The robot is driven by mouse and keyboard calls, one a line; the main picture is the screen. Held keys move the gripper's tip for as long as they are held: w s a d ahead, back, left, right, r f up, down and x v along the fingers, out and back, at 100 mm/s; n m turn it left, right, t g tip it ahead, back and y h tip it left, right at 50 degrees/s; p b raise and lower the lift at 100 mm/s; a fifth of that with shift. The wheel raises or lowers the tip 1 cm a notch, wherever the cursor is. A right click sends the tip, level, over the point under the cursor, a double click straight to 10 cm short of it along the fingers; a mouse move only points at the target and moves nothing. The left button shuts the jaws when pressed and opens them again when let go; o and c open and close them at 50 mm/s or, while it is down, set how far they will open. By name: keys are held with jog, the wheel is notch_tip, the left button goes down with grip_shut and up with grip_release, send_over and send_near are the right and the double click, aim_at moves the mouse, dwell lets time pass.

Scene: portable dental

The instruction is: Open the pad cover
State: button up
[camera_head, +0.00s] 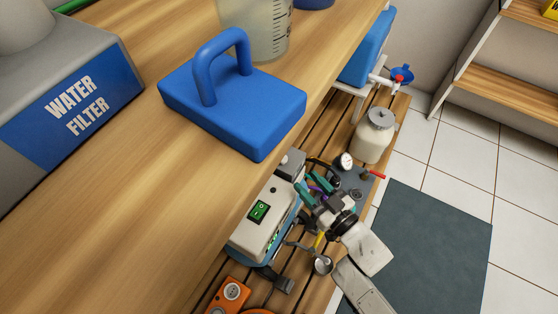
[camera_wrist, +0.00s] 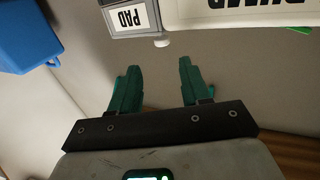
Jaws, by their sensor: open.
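A grey-edged part with a white label reading PAD (camera_wrist: 128,18) shows upside down at the top of the wrist view. I take it to be the pad cover, and its upper part is cut off by the frame. It appears closed, but I cannot be sure. My gripper (camera_wrist: 159,75) has two green fingers, spread apart with nothing between them, below and apart from the label. In the head view, my gripper (camera_head: 309,187) is beside the white machine (camera_head: 262,213) with a green switch, under the table edge. The PAD label is not readable there.
A white body with partly cut-off dark lettering (camera_wrist: 237,8) adjoins the PAD part. A blue handled block (camera_head: 235,105) and water filter (camera_head: 75,100) stand on the wooden table. A white jar (camera_head: 374,140), gauge (camera_head: 344,161) and orange device (camera_head: 229,297) crowd the lower slatted shelf.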

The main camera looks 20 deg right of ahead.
aim_at(286, 161)
jog(key=b+x, duration=0.2)
jog(key=x, duration=0.9)
jog(key=shift+a+b, duration=0.15)
jog(key=shift+b, duration=0.2)
grip_shut()
